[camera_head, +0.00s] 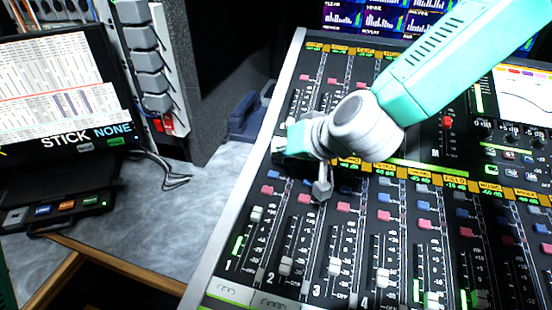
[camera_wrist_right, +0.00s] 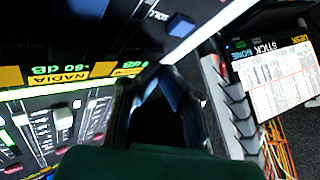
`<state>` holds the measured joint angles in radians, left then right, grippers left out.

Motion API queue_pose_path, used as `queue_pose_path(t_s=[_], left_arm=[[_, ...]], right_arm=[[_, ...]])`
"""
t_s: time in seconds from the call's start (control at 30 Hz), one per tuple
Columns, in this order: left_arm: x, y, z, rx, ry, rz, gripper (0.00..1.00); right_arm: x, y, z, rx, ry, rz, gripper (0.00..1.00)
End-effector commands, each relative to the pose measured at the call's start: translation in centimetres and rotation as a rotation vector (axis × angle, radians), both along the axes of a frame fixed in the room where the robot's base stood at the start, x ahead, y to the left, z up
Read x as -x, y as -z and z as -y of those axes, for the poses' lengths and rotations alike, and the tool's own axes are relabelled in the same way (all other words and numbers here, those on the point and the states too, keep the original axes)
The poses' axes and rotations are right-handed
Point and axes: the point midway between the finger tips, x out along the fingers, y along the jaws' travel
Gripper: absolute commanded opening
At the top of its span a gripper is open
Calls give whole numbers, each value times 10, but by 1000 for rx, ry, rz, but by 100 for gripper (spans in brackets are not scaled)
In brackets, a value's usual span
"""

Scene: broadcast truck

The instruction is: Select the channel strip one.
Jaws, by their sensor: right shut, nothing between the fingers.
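Channel strip one (camera_head: 248,232) is the leftmost strip in the mixing console's lower bank, marked "1". It has a pale fader cap (camera_head: 257,214) and blue and red buttons (camera_head: 267,190) above it. My right gripper (camera_head: 284,157) reaches in from the upper right and is shut and empty, over the console's left part, just above the top of strip one. It hides part of the label row there. In the right wrist view its dark fingers (camera_wrist_right: 168,108) lie beside a yellow "NADIA" label (camera_wrist_right: 72,77), with a blue button (camera_wrist_right: 181,25) near the console's pale edge. Contact with any button cannot be told.
Further strips with faders and coloured buttons fill the console (camera_head: 385,245) to the right. Left of its pale raised rim is a grey desk (camera_head: 178,215) with a dark monitor (camera_head: 62,95) and a small button box (camera_head: 58,208). A grey rack (camera_head: 150,55) stands behind.

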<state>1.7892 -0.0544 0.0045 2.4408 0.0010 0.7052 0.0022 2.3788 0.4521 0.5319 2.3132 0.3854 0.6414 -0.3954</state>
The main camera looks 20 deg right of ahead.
Motion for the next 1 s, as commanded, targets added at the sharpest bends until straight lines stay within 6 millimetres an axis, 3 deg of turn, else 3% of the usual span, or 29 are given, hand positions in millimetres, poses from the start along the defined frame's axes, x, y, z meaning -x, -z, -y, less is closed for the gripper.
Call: queue_pose_path(t_s=[0.7, 1.0], left_arm=[[0, 2, 0, 0, 0, 0, 0], [0, -11, 0, 0, 0, 0, 0]], right_arm=[[-1, 5, 0, 0, 1, -2, 0], [1, -7, -5, 0, 0, -1, 0]])
